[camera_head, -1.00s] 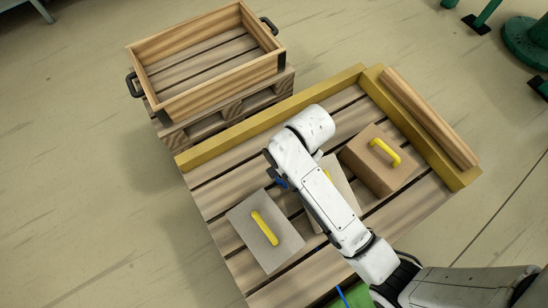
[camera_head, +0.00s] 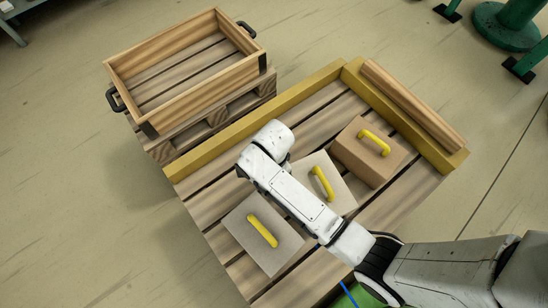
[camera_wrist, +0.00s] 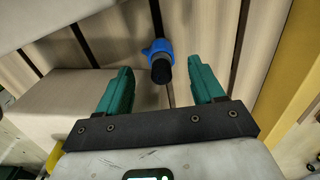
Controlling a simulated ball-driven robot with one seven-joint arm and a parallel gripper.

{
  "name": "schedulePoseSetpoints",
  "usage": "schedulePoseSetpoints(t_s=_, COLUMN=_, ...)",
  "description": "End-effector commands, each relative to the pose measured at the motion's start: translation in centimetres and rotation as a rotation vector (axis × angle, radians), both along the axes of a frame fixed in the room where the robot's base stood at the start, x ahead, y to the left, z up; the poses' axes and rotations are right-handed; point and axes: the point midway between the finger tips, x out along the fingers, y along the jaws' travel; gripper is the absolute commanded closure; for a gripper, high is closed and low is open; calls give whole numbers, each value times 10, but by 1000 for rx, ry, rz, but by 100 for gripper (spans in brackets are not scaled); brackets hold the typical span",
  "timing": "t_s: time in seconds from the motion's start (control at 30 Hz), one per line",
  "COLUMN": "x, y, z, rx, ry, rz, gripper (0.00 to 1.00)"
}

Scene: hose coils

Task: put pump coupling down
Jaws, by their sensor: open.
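The pump coupling, blue with a black end (camera_wrist: 157,47), lies over the wooden slats in the wrist view, between and just beyond my fingertips. My gripper (camera_wrist: 160,70) has two green fingers spread wide, with a visible gap on both sides of the coupling. Whether the coupling rests fully on the slats is hard to tell. In the head view, my white arm hides the gripper and the coupling above the near pallet (camera_head: 202,203).
Several boxes with yellow handles stand on the near pallet: a grey one (camera_head: 278,255), a pale one (camera_head: 335,192) and a brown one (camera_head: 372,160). A yellow beam (camera_head: 250,122) edges the pallet. An open wooden crate (camera_head: 150,65) stands on another pallet behind.

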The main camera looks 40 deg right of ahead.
Motion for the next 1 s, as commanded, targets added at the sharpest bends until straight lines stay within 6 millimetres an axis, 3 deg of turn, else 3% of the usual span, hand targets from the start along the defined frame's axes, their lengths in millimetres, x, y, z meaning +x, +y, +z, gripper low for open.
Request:
schedulePoseSetpoints(t_s=0.23, x=1, y=-3, z=-36, rx=0, ry=3, rz=0, gripper=33)
schedulePoseSetpoints(t_s=0.57, x=1, y=-3, z=-41, rx=0, ry=1, rz=0, gripper=33)
schedulePoseSetpoints(t_s=1.0, x=1, y=-3, z=-41, rx=0, ry=1, rz=0, gripper=75)
